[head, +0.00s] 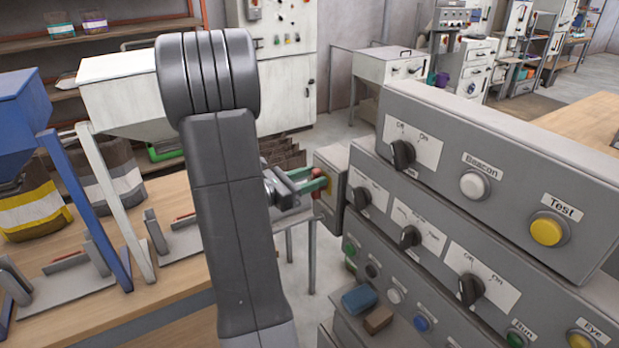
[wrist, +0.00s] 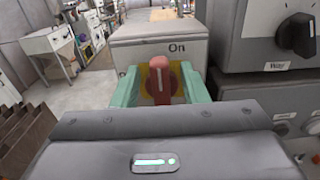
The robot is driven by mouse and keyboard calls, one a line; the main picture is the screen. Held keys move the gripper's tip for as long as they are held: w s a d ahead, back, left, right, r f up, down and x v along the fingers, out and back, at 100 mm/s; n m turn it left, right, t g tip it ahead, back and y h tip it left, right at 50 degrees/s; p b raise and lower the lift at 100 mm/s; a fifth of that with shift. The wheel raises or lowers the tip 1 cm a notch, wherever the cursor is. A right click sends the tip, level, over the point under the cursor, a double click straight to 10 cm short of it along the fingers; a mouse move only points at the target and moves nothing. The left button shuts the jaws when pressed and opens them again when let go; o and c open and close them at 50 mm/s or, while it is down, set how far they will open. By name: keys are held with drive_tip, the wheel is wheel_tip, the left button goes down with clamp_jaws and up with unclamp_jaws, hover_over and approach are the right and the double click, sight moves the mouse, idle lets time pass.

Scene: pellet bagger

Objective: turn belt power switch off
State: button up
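The belt power switch appears to be the red rotary knob (wrist: 160,78) on a yellow plate (wrist: 178,92), on the face of a small grey box (wrist: 150,50). Its white mark stands about upright in the wrist view. "On" is printed at upper right; a label at the left is mostly covered. My gripper (wrist: 159,88) has its green fingers on either side of the knob, with yellow plate showing between, so it looks open around it. In the head view my gripper (head: 312,185) reaches the red knob (head: 318,176) on the box (head: 333,160).
A large grey control panel (head: 455,130) with black rotary switches and coloured buttons stands close at the right. A black knob (wrist: 296,33) is near my gripper's right side. A bench (head: 110,230) with bag clamps is at the left. Open floor lies behind the box.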

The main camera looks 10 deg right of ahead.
drive_tip(key=shift+c, duration=0.2)
clamp_jaws()
drive_tip(key=n+p, duration=0.2)
drive_tip(key=shift+w+a+n+p, duration=0.1)
drive_tip(key=shift+w+n+p, duration=0.1)
drive_tip(key=shift+n+p, duration=0.15)
drive_tip(key=f+n+p, duration=0.1)
drive_tip(key=n, duration=0.4)
drive_tip(key=w+f+n+p, duration=0.1)
drive_tip(key=n, duration=0.4)
drive_tip(key=f+n+p, duration=0.1)
drive_tip(key=n+p, duration=0.1)
drive_tip(key=n, duration=0.3)
drive_tip(key=shift+w+a, duration=0.3)
drive_tip(key=shift+w, duration=0.1)
drive_tip(key=shift+n, duration=0.25)
